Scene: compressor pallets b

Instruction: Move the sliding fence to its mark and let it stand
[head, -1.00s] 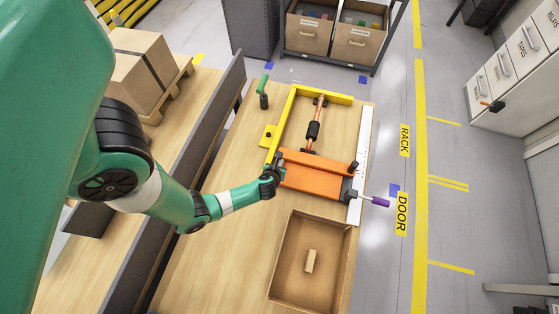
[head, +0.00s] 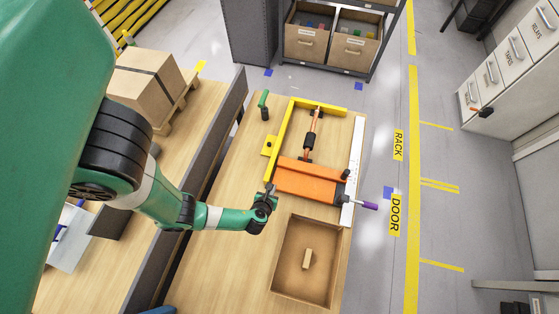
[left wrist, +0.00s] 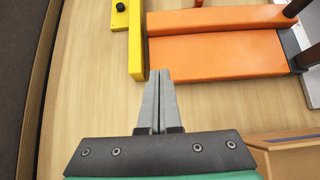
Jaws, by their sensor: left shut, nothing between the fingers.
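The sliding fence (head: 308,183) is an orange block with a raised back ledge, lying across the bench between a yellow L-shaped frame (head: 279,137) and a white strip (head: 353,170). A purple-ended handle (head: 367,206) sticks out at its right end. I cannot make out a mark on the strip. My left gripper (head: 270,188) is shut and empty near the fence's front left corner. My right gripper is not in view.
An open cardboard box (head: 285,262) with a small block inside stands just in front of the fence. An orange rod with a black grip (head: 310,140) runs behind the fence. A green-handled peg (head: 263,105) stands at the back left. A dark partition (head: 190,190) borders the bench's left.

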